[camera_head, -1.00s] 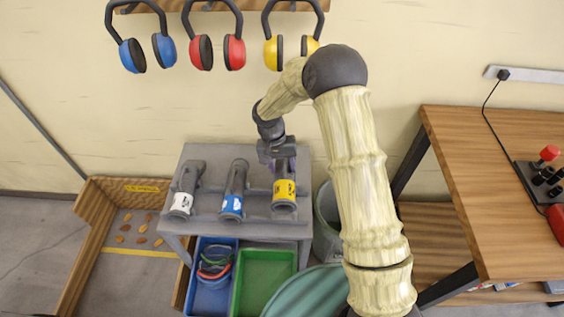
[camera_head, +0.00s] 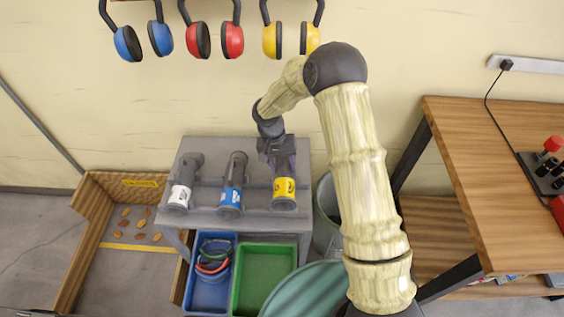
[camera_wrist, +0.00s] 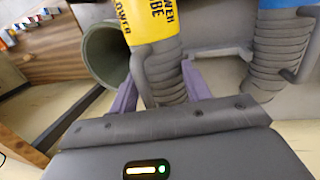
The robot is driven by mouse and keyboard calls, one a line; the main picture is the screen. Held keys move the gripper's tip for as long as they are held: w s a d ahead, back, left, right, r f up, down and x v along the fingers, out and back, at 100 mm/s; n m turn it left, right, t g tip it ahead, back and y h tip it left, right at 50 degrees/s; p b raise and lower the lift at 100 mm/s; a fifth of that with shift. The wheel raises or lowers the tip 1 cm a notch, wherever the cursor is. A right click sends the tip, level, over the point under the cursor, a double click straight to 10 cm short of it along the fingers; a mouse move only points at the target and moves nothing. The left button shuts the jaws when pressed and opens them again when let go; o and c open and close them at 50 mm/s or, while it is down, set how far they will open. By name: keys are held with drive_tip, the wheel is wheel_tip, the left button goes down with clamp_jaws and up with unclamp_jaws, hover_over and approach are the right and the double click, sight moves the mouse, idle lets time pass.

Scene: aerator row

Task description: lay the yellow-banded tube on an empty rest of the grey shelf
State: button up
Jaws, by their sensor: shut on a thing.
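The yellow-banded tube (camera_head: 284,192) is a dark grey tube at the right end of the grey shelf (camera_head: 258,222). My gripper (camera_head: 280,162) is shut on its dark part, behind the yellow band. In the wrist view, the purple fingers of my gripper (camera_wrist: 160,88) stand on either side of the ribbed part of the yellow-banded tube (camera_wrist: 152,22). I cannot tell whether the tube touches the shelf. A white-banded tube (camera_head: 179,195) and a blue-banded tube (camera_head: 231,196) lie on the shelf to its left. The blue-banded tube also shows in the wrist view (camera_wrist: 266,50).
A blue tray (camera_head: 206,292) and a green tray (camera_head: 262,275) sit under the shelf. A greenish round bin (camera_head: 325,235) stands close to the shelf's right side. A wooden workbench (camera_head: 490,190) is at the right. Several ear defenders (camera_head: 232,40) hang above.

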drive_tip(key=shift+w+a+b+x, duration=0.1)
drive_tip(key=shift+a+b+x, duration=0.1)
drive_tip(key=shift+b+x, duration=0.7)
drive_tip(key=shift+w+a+b+x, duration=0.15)
drive_tip(key=shift+b+x, duration=0.3)
drive_tip(key=shift+x, duration=0.8)
drive_tip(key=shift+w+a+b+x, duration=0.1)
drive_tip(key=shift+a+b+x, duration=0.15)
drive_tip(key=shift+b+x, duration=0.65)
drive_tip(key=shift+s+f, duration=0.1)
drive_tip(key=shift+f, duration=0.2)
drive_tip(key=shift+s, duration=0.15)
clamp_jaws()
drive_tip(key=shift+o, duration=2.2)
unclamp_jaws()
drive_tip(key=o, duration=0.5)
drive_tip(key=shift+f, duration=0.2)
drive_tip(key=shift+r, duration=0.15)
drive_tip(key=v, duration=1.7)
drive_tip(key=shift+r, duration=0.15)
drive_tip(key=shift+p, duration=0.3)
